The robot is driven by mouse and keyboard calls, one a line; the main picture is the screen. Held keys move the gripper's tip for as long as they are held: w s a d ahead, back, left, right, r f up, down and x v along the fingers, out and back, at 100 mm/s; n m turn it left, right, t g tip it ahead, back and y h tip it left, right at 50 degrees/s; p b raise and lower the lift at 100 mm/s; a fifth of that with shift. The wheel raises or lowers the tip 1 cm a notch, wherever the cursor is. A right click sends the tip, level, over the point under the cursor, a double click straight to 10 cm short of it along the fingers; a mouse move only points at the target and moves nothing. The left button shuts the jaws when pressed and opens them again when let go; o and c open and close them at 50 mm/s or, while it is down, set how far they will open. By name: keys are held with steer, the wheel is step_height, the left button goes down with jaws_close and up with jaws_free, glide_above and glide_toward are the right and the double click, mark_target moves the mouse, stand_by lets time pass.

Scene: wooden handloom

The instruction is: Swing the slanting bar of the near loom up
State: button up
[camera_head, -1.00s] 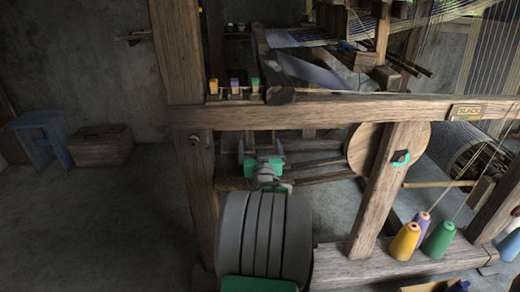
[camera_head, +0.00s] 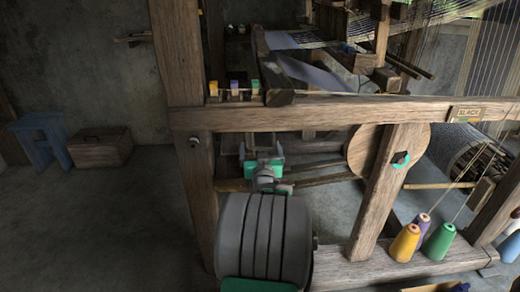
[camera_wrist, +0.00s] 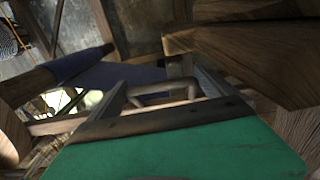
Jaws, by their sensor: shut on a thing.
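My gripper (camera_head: 261,150) is behind the near loom's front rail, below its left end. In the wrist view its two fingers (camera_wrist: 165,92) stand apart, with a thin grey-brown handle (camera_wrist: 163,97) between them, and they are shut on it. What the handle joins is hard to make out. The near loom (camera_head: 320,113) has a thick left post and a long front rail. A dark slanting bar (camera_head: 281,97) shows its end just above the rail, beside blue cloth (camera_head: 318,76). I cannot tell whether the handle belongs to this bar.
Yellow, purple and green blocks (camera_head: 233,90) stand at the rail's left end. A round wooden disc (camera_head: 362,150) and a brace are to the right. Thread cones (camera_head: 405,243) stand on the lower beam. A blue stool (camera_head: 40,138) and wooden box (camera_head: 100,147) stand left, with clear floor before them.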

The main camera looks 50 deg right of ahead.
steer(key=shift+c, duration=1.3)
steer(key=shift+s+d+r+n+b, duration=0.15)
steer(key=shift+r+n+b, duration=0.25)
steer(key=shift+r, duration=0.4)
steer(key=shift+s+d+r+n+b, duration=0.15)
steer(key=shift+r+n+b, duration=0.1)
steer(key=shift+r+n, duration=0.4)
steer(key=o, duration=1.7)
steer(key=shift+r, duration=0.25)
steer(key=shift+f, duration=0.1)
steer(key=shift+s+a, duration=0.1)
steer(key=p+v, duration=0.1)
steer(key=v, duration=0.6)
steer(key=shift+s+a+p, duration=0.2)
steer(key=shift+p, duration=0.15)
